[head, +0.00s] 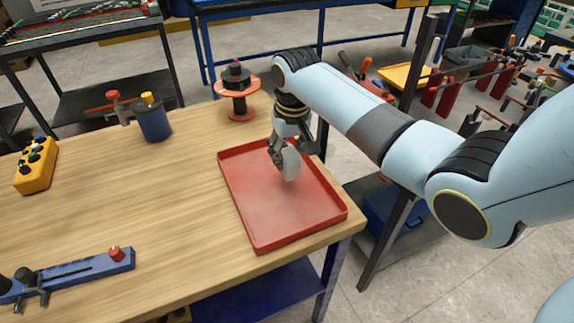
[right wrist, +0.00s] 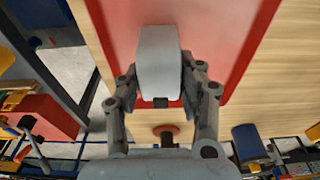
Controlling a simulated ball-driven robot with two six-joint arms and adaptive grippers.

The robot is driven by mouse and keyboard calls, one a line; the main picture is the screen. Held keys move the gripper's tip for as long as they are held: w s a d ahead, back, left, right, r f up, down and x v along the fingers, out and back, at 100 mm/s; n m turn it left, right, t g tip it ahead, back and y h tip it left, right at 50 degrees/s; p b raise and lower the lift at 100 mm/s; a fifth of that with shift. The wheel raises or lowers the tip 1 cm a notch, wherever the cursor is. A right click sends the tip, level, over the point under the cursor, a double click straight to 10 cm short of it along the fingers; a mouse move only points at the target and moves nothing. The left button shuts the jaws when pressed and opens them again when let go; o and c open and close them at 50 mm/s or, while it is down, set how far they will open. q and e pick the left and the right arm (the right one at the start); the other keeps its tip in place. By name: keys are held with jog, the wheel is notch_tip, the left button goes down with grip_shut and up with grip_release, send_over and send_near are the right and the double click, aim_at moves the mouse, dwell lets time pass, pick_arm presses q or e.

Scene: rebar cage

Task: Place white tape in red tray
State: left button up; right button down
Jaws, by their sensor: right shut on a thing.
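The white tape (head: 291,164) is held upright in the fingers of my right gripper (head: 280,152), over the far half of the red tray (head: 257,247). In the right wrist view the tape (right wrist: 159,60) stands between the two fingers of my right gripper (right wrist: 162,85), with the red tray (right wrist: 222,45) behind it. The tray lies at the right end of the wooden table and looks empty inside. I cannot tell whether the tape's lower edge touches the tray floor. My left gripper is not in view.
On the wooden table (head: 185,215) stand a red and black spool (head: 237,92) behind the tray, a blue cup (head: 154,122), a yellow control box (head: 36,165) and a blue tool with a red knob (head: 80,270). The table between them and the tray is clear.

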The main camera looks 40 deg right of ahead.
aim_at(291, 155)
jog(key=shift+f, duration=0.35)
notch_tip(291, 155, down, 3)
jog(key=shift+r, duration=0.2)
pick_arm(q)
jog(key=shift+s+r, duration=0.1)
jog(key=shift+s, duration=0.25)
pick_arm(e)
jog(key=shift+f, duration=0.35)
jog(key=shift+f, duration=0.1)
jog(key=c, duration=0.8)
grip_release()
jog(key=shift+c, duration=0.2)
pick_arm(q)
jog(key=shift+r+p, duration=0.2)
jog(key=shift+p, duration=0.1)
pick_arm(e)
jog(key=r, duration=0.4)
jog(key=s+r, duration=0.1)
jog(key=r, duration=0.7)
jog(key=shift+s+a, duration=0.15)
jog(key=shift+s, duration=0.2)
